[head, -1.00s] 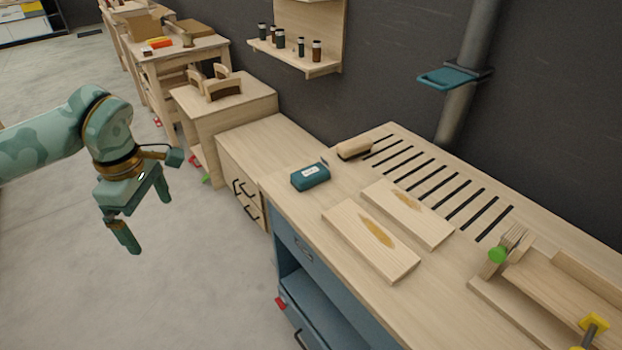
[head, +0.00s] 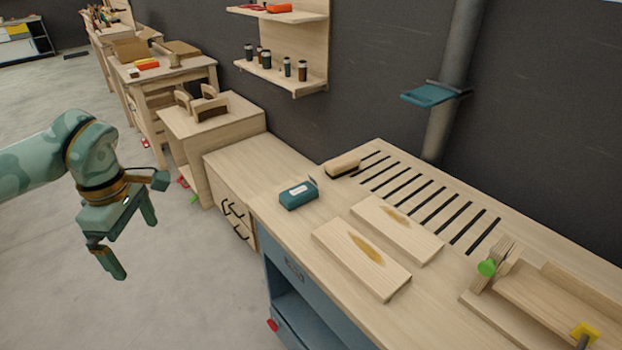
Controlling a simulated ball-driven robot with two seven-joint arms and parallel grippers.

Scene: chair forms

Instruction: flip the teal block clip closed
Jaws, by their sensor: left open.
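A small teal block (head: 298,195) with a white label lies near the left end of the wooden workbench top (head: 330,288). A thin grey piece stands at its back right corner; I cannot tell whether this is its clip. A flat teal piece (head: 430,95) is also fixed on the grey wall pipe (head: 452,60). My left gripper (head: 135,248) is open and empty, pointing down over the floor, well left of the bench and apart from both teal things. My right gripper is not in view.
Two pale boards (head: 362,258) with brown patches lie on the bench right of the teal block. A brush (head: 342,165) lies behind it, beside dark slots. A wooden jig with a green knob (head: 487,267) stands at right. Open floor surrounds my left gripper.

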